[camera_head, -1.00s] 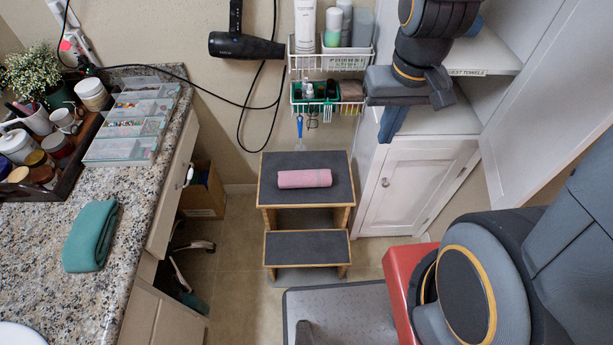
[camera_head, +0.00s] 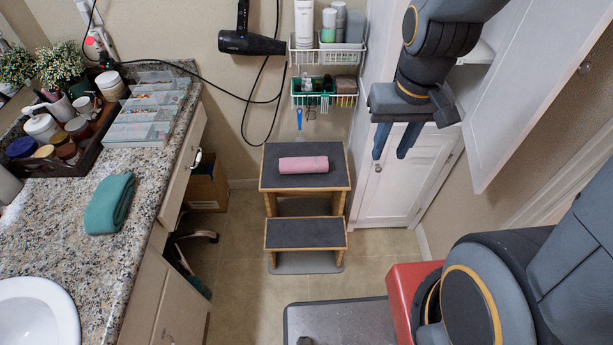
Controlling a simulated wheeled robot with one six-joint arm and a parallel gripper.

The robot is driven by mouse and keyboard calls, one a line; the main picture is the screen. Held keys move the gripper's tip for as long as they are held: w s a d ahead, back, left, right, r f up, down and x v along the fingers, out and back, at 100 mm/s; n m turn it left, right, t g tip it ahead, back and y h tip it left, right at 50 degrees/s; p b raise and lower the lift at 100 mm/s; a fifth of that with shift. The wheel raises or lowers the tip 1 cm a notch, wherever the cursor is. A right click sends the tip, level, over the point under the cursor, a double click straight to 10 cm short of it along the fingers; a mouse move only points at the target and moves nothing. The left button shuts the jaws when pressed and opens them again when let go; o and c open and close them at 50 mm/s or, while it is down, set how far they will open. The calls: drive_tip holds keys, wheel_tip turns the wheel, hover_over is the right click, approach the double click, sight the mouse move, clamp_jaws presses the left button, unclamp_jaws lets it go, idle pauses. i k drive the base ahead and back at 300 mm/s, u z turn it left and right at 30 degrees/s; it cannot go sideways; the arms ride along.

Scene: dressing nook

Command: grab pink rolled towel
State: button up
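The pink rolled towel (camera_head: 303,164) lies crosswise on the dark top step of a wooden two-step stool (camera_head: 330,182), below the wall baskets. My gripper (camera_head: 391,157) is up and to the right of the stool, in front of the white cabinet. Its two blue-grey fingers point down and stand apart with nothing between them. It is clear of the towel. Nothing hides the towel.
A granite counter (camera_head: 120,262) on the left holds a folded green towel (camera_head: 109,204), a sink and jars. Wire baskets (camera_head: 328,92) and a hair dryer (camera_head: 250,42) with a hanging cord are on the wall. An open cabinet door (camera_head: 540,80) is at right.

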sight(303, 163)
drive_tip(key=z, duration=0.2)
drive_tip(key=i, duration=0.4)
drive_tip(key=u, duration=1.25)
